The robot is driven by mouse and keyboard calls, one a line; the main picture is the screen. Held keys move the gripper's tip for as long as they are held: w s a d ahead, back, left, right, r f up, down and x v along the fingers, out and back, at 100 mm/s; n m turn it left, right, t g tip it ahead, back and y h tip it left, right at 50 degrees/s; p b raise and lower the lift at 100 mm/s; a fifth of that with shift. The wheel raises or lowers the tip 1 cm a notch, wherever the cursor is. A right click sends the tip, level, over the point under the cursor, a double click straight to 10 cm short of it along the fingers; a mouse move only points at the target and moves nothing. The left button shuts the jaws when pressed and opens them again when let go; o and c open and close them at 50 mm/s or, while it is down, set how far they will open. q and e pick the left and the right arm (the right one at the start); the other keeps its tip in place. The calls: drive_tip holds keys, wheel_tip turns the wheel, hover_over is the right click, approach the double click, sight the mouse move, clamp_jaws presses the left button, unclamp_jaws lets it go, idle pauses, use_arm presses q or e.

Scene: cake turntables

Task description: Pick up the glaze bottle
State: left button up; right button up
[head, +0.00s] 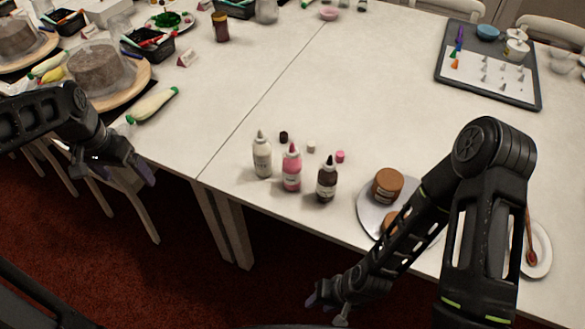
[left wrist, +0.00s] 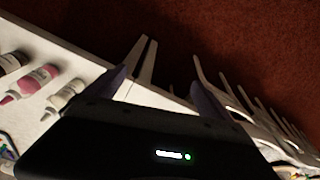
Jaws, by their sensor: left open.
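Three small bottles stand upright near the table's front edge: a white bottle (head: 262,158), a pink bottle (head: 291,171) and a dark brown bottle (head: 327,183). I cannot tell which one is the glaze bottle. In the left wrist view the white bottle (left wrist: 66,95), pink bottle (left wrist: 38,80) and brown bottle (left wrist: 10,62) show at the left edge. My left gripper (head: 135,170) is open and empty, off the table's front edge, left of the bottles. Its fingers are spread in the left wrist view (left wrist: 162,90). My right gripper (head: 328,306) is low before the table, empty, fingers apart.
Small black (head: 284,137), white (head: 311,147) and pink (head: 340,156) caps lie behind the bottles. A piping bag (head: 152,104) and cake turntable (head: 130,88) are at left. The middle table is clear.

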idle(0.3)
use_arm(q)
drive_tip(key=s+d+f+h, duration=0.2)
drive_tip(key=d+f+h, duration=0.1)
drive_tip(key=d+f, duration=1.45)
drive_tip(key=s+d+f+n, duration=0.1)
drive_tip(key=s+d+f, duration=0.5)
drive_tip(key=s, duration=0.2)
drive_tip(key=s+d+f+n+g+h, duration=0.1)
drive_tip(key=s+d+f+n, duration=0.1)
drive_tip(key=s+d+f, duration=0.4)
drive_tip(key=s+f, duration=0.1)
drive_tip(key=s, duration=0.2)
drive_tip(key=shift+d+f, duration=0.15)
drive_tip(key=shift+f, duration=0.05)
drive_tip(key=shift+s, duration=0.1)
drive_tip(key=shift+c, duration=0.5)
